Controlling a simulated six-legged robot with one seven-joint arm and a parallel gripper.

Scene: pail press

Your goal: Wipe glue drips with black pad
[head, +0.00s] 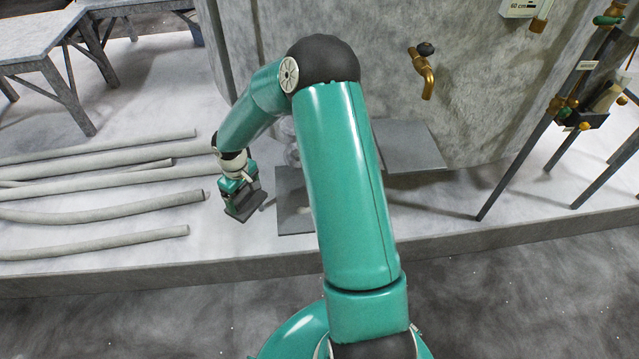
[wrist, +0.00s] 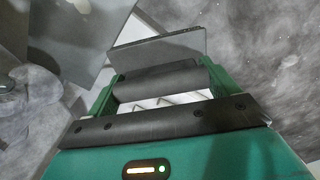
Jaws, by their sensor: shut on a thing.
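My gripper (head: 240,190) is at the left of my arm in the head view, above the pale platform. It is shut on the black pad (head: 246,207), a dark flat block that hangs below the fingers. In the wrist view the pad's flat plate (wrist: 160,50) shows beyond a dark bar between the green fingers. A grey plate (head: 288,188) lies on the platform just right of the pad, partly hidden by my arm. A small pale patch (head: 304,211) on it may be a glue drip. The pad looks apart from this plate.
A large tank with a brass tap (head: 427,75) stands behind, with another grey plate (head: 410,147) below it. Several grey pipes (head: 100,190) lie at left. A grey table (head: 40,40) stands back left, a dark-legged stand (head: 560,125) at right. The platform edge runs in front.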

